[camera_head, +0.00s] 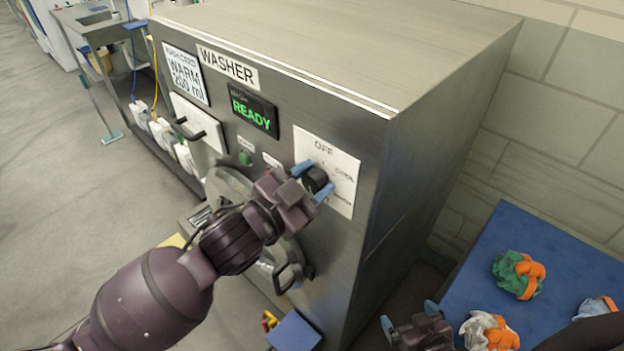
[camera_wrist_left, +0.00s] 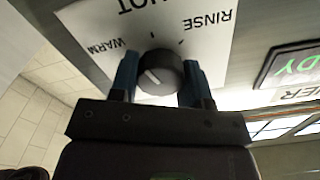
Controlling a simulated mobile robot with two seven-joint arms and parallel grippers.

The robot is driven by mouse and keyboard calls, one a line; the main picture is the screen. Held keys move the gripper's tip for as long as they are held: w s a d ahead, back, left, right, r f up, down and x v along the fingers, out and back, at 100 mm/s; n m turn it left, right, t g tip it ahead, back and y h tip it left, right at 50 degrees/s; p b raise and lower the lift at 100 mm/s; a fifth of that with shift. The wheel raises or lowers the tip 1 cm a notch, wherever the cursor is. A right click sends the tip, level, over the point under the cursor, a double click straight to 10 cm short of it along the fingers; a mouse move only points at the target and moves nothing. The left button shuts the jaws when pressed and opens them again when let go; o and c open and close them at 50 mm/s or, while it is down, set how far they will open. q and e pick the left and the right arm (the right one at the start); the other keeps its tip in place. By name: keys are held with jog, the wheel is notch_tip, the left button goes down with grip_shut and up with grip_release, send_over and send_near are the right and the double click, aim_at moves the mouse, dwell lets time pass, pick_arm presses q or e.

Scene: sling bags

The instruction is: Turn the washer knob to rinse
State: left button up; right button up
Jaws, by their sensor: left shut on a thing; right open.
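The washer (camera_head: 350,250) is a large grey metal box with a READY display (camera_head: 254,110). A black round knob (camera_head: 316,180) sits on a white dial plate (camera_head: 325,148) with OFF at its top. In the left wrist view the knob (camera_wrist_left: 160,72) shows a white pointer line; WARM, HOT and RINSE print is around it. I cannot tell for sure which label the line points at. My left gripper (camera_head: 312,182) is shut on the knob, one blue fingertip each side, also in the left wrist view (camera_wrist_left: 160,85). My right gripper (camera_head: 410,317) is open and empty, low at right.
A blue table (camera_head: 540,250) at the right holds several orange, green and white cloth bundles (camera_head: 518,274). Other washer parts near my left arm are a dark handle (camera_head: 188,128), a green button (camera_head: 245,158) and a round door (camera_head: 225,190).

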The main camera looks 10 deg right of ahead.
pick_arm(q)
jog(key=m, duration=0.4)
jog(key=shift+m, duration=0.4)
jog(key=m, duration=0.3)
jog(key=shift+m, duration=0.3)
jog(key=m, duration=0.4)
jog(key=shift+f, duration=0.1)
jog(key=shift+m, duration=1.7)
jog(key=o, duration=0.9)
jog(key=shift+o, duration=0.2)
